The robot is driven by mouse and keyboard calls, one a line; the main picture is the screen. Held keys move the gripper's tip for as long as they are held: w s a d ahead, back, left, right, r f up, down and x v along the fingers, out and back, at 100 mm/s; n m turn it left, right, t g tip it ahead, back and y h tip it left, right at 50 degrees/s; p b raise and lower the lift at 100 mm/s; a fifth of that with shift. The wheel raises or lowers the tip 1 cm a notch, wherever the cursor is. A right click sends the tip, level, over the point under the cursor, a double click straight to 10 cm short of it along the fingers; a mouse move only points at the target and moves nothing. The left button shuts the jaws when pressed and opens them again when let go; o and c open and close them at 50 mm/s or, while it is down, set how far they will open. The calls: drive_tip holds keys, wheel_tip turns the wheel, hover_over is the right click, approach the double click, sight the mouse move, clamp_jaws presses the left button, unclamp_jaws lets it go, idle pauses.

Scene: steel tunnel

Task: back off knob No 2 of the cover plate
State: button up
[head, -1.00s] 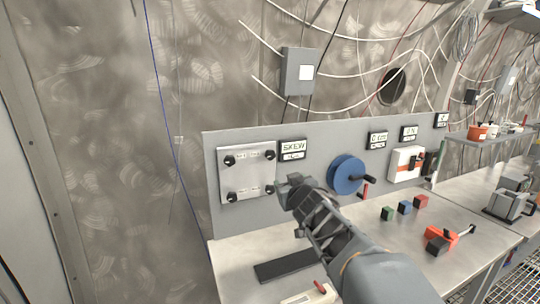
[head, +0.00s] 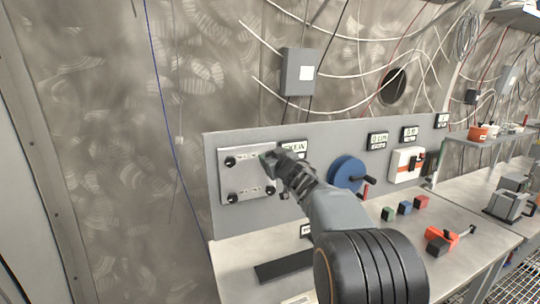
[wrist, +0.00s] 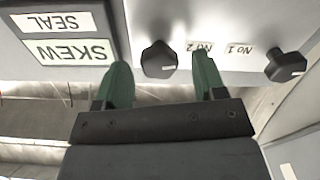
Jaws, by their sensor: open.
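The cover plate (head: 249,178) is a pale square plate with dark knobs at its corners, mounted on a grey upright panel. In the wrist view, which is upside down, knob No 2 (wrist: 158,58) is a black lobed knob next to its "No 2" label. My gripper (head: 270,158) is at the plate's upper right corner and largely hides that knob in the head view. Its two green fingers stand apart on either side of knob No 2, with a visible gap to each side. Knob No 1 (wrist: 286,66) lies outside the fingers, and shows at the plate's upper left (head: 230,161).
A sign reading SKEW (wrist: 68,50) is close beside one finger. A blue wheel (head: 346,173) with a handle is right of my arm on the panel. Several coloured blocks (head: 404,207) and an orange tool (head: 442,239) lie on the bench (head: 350,250).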

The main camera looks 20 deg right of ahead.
drive_tip(key=shift+w, duration=1)
drive_tip(key=c, duration=0.9)
